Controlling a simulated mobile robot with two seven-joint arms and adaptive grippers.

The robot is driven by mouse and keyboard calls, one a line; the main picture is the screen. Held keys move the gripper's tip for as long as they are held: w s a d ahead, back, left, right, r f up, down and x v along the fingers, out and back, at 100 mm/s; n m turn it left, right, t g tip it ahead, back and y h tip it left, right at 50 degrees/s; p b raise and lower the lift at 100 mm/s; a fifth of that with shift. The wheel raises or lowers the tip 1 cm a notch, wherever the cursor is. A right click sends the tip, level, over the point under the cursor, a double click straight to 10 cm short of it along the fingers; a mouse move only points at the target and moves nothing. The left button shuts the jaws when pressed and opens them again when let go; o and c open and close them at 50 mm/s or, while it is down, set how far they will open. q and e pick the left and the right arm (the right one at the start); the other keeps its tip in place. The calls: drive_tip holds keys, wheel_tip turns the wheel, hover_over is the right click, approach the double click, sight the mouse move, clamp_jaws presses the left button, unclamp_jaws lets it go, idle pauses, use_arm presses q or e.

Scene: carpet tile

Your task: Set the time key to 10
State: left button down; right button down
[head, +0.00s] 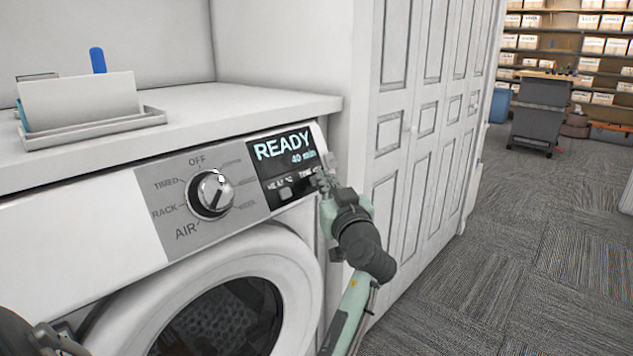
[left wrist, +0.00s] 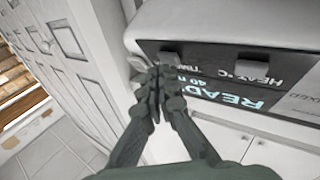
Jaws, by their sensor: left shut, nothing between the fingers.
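The dryer's dark display panel (head: 285,165) reads "READY" and "40 min", with HEAT and TIME labels below. A small key (head: 285,192) sits under HEAT; it also shows in the left wrist view (left wrist: 251,66). The time key (left wrist: 172,58) shows in the left wrist view just beyond my fingertips; in the head view my gripper largely covers it. My left gripper (head: 326,178) is shut and empty at the panel's right end; its fingers (left wrist: 155,80) also show in the wrist view. I cannot tell whether they touch the key. My right gripper (head: 62,341) shows only partly at lower left, its fingers unclear.
A round dial (head: 210,194) with OFF, TIMED, RACK and AIR marks sits left of the display. The round dryer door (head: 275,262) is below. A white counter (head: 230,108) with a tray lies above.

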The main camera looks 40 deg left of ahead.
use_arm(q)
drive_tip(key=shift+a+f+b, duration=0.2)
drive_tip(key=shift+a+b, duration=0.15)
idle(0.4)
drive_tip(key=shift+d, duration=0.1)
idle(0.3)
drive_tip(key=shift+d+r, duration=0.35)
drive_tip(key=shift+d, duration=0.3)
drive_tip(key=shift+d, duration=0.1)
